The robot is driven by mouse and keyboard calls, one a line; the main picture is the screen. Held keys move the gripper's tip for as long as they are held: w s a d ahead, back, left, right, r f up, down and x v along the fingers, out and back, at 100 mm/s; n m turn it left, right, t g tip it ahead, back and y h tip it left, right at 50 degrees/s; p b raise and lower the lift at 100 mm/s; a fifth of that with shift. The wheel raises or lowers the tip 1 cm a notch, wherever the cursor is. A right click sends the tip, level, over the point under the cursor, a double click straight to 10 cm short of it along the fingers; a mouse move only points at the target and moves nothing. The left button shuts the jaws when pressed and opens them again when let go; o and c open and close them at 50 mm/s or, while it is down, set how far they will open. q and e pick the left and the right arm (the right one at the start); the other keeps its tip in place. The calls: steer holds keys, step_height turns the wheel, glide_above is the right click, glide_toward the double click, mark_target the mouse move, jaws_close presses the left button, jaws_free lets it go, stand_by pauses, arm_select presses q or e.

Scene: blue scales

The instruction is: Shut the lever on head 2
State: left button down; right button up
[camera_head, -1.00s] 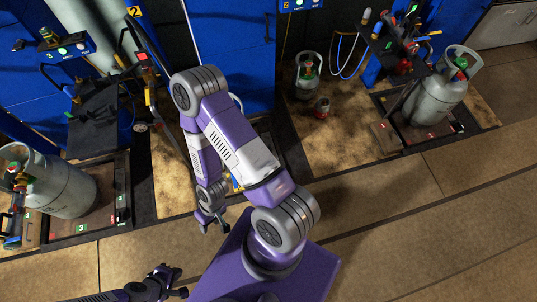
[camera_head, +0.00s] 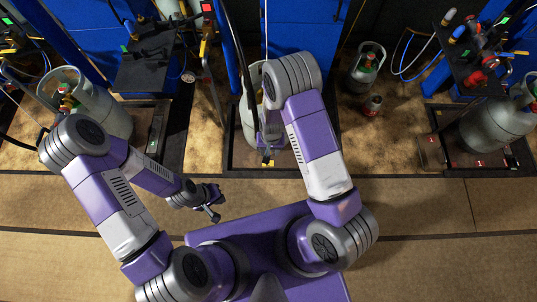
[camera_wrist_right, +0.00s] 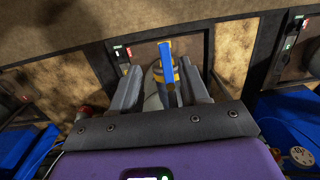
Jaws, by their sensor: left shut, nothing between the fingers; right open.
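In the right wrist view, a blue lever (camera_wrist_right: 167,62) stands over a yellow and grey filling head (camera_wrist_right: 170,92), taken as head 2. My right gripper (camera_wrist_right: 160,70) is open, with one finger on each side of the lever and visible gaps. Whether either finger touches the head lower down is hidden by the gripper body. In the head view my right gripper (camera_head: 268,145) is over the middle bay, and my arm hides the head and lever. A grey cylinder (camera_head: 248,122) partly shows there. My left gripper (camera_head: 212,212) is shut and empty, over the floor in front.
Another grey cylinder (camera_head: 100,108) stands in the left bay, and one (camera_head: 495,128) in the right bay. A small cylinder (camera_head: 366,68) and a red can (camera_head: 373,105) stand between bays. A dark shelf (camera_head: 148,65) juts out at left. The front floor is clear.

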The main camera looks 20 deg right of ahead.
steer(key=shift+w+a, duration=0.2)
steer(key=shift+w, duration=0.9)
step_height(320, 180, down, 7)
steer(key=shift+f+b, duration=0.1)
steer(key=shift+b, duration=1.1)
jaws_close()
